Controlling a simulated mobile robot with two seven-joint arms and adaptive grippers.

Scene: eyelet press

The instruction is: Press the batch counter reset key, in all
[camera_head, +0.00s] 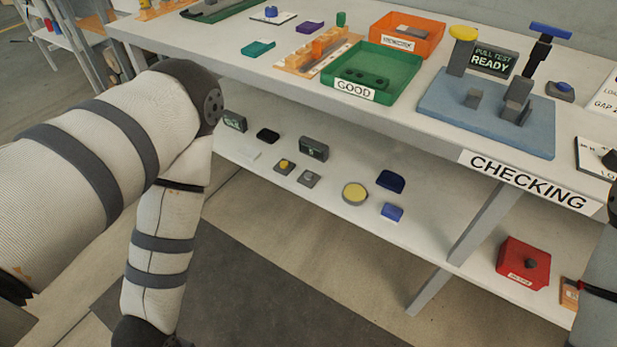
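On the lower shelf stand two small dark boxes with display faces, one at the back left (234,120) and one nearer the middle (313,148); their text is too small to read. In front of the second box sit a grey key base with a yellow button (284,166) and one with a grey button (308,179). I cannot tell which is the batch counter or its reset key. My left arm comes down at the left and its gripper is out of the frame. Only part of my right arm shows at the right edge, without its gripper.
The lower shelf also holds a round yellow-topped piece (355,193), a blue block (392,211) and a red box (523,264). The tabletop above overhangs it, with a green GOOD tray (405,64), an orange tray (428,30) and a blue pull-test plate (450,105).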

